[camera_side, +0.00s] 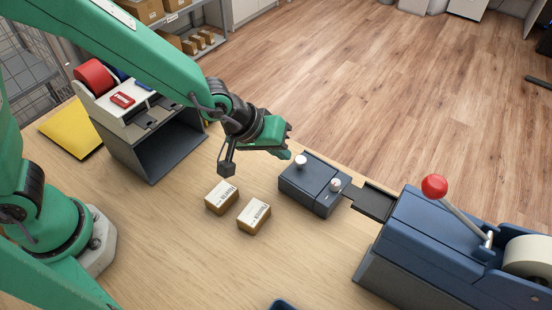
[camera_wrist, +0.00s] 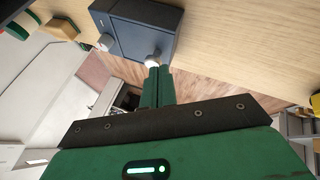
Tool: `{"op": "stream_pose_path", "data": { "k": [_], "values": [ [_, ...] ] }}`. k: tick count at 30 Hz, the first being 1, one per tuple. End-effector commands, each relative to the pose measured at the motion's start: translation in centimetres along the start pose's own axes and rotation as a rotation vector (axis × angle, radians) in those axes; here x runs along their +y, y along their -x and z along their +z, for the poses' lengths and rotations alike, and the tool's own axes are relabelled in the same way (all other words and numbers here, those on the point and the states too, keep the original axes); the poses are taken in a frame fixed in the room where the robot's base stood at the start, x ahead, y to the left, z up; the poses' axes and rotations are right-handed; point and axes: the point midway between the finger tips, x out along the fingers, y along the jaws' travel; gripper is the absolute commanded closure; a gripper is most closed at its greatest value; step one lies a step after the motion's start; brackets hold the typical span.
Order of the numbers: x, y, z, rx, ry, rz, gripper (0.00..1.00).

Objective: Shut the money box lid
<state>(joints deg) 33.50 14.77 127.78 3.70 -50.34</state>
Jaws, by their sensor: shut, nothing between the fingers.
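The money box appears to be the small blue-grey box (camera_side: 314,194) on the counter, with two pale knobs on it. It also shows at the top of the wrist view (camera_wrist: 145,36). One knob (camera_side: 300,160) is at its far left, the other (camera_side: 335,185) nearer its right end. I cannot tell whether its lid is open or fully shut. My gripper (camera_side: 287,154) is shut and empty, just above and left of the far knob. In the wrist view the closed green fingers (camera_wrist: 158,72) end close to a pale knob (camera_wrist: 152,61); I cannot tell if they touch it.
Two small cartons (camera_side: 221,197) (camera_side: 254,216) lie in front of the box. A dark flat plate (camera_side: 374,203) lies right of it, beside a blue machine (camera_side: 430,237) with a red-knobbed lever (camera_side: 434,187). A grey open-fronted stand (camera_side: 158,139) is at the left. The counter's near middle is clear.

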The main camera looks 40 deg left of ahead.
Motion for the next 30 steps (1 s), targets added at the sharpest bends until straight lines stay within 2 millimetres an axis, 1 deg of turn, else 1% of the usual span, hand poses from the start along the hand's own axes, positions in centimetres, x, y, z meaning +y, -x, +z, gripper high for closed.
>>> {"op": "stream_pose_path", "data": {
  "k": [1,9,18,24,30],
  "values": [
    [0.1,0.6,0.0,0.001,0.0,0.002,1.0],
    [0.1,3.5,0.0,0.0,0.002,0.003,1.0],
    [0.2,6.3,0.1,-0.002,0.003,0.003,1.0],
    [0.2,7.3,0.2,-0.003,0.003,0.002,1.0],
    [0.2,7.5,0.2,-0.003,0.003,0.002,1.0]
  ]
}}
